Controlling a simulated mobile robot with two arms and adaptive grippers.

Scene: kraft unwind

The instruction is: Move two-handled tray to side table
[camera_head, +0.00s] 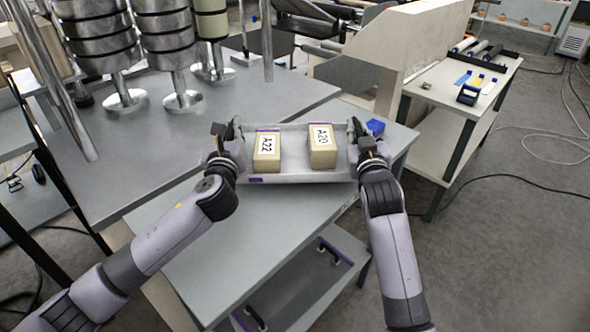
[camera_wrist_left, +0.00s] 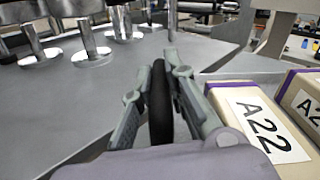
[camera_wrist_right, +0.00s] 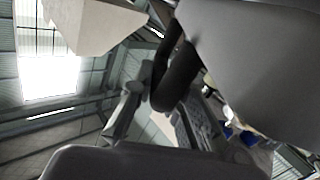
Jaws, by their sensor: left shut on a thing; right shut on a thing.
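The two-handled tray (camera_head: 300,177) is light grey with purple marks. It holds two tan boxes, labelled A22 (camera_head: 267,153) and A20 (camera_head: 322,147). In the head view it is above or on the grey table (camera_head: 255,235); I cannot tell if it touches. My left gripper (camera_head: 230,130) is at the tray's left end, shut on a black handle (camera_wrist_left: 160,105) that shows in the left wrist view. My right gripper (camera_head: 355,132) is at the right end, shut on the other black handle (camera_wrist_right: 178,80), seen in the right wrist view.
A side table (camera_head: 445,90) with small items stands at the right, with a lower shelf. Metal stacks on posts (camera_head: 170,50) stand on the back-left worktop (camera_head: 130,140). A blue item (camera_head: 375,126) lies beside the tray's right end. Cables cross the floor at right.

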